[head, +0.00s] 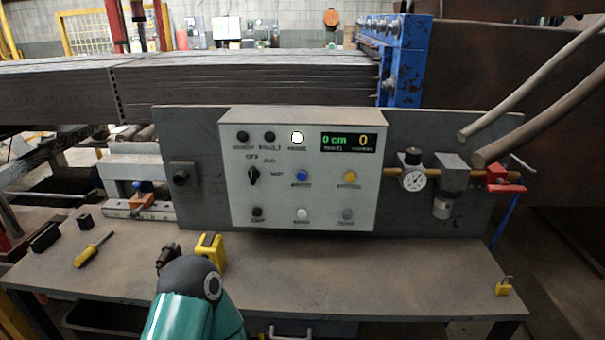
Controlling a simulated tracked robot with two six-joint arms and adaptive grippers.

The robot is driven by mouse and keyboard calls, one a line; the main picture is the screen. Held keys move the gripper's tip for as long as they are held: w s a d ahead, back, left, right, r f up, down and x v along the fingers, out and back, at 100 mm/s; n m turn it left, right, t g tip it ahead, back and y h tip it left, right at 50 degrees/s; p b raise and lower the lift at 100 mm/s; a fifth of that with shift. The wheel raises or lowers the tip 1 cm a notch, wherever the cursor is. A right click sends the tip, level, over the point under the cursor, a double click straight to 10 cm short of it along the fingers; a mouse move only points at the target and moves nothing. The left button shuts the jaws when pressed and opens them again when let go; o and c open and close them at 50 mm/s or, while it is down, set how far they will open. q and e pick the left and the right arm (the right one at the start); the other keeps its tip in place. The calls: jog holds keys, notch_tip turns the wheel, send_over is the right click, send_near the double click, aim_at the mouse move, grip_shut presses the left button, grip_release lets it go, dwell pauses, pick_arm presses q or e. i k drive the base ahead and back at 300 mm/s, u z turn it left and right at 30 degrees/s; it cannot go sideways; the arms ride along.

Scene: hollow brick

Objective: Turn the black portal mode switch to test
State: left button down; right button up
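The black mode switch (253,175) is a small rotary knob on the left side of the pale grey control box (305,210). Small labels sit above it and to its right; they look like OFF, AUTO and TEST but are blurred. The knob looks close to upright; its exact setting is too small to tell. My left gripper (167,257) is a small dark shape beyond the teal arm at the bottom, low over the bench, below and left of the switch and apart from it. Its fingers are too unclear to read. My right gripper is not in view.
The box also carries several buttons and a lit display (349,143). A yellow object (212,250) stands close beside my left gripper. A screwdriver (93,250) lies left, a padlock (504,287) right. A gauge (414,179) and piping stand right. The bench (370,275) is clear before the box.

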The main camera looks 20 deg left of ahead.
aim_at(253, 174)
jog(key=k, duration=1.3)
jog(key=u, duration=0.3)
jog(key=i, duration=0.65)
jog(key=u, duration=0.75)
jog(key=i, duration=0.85)
jog(key=z, duration=0.4)
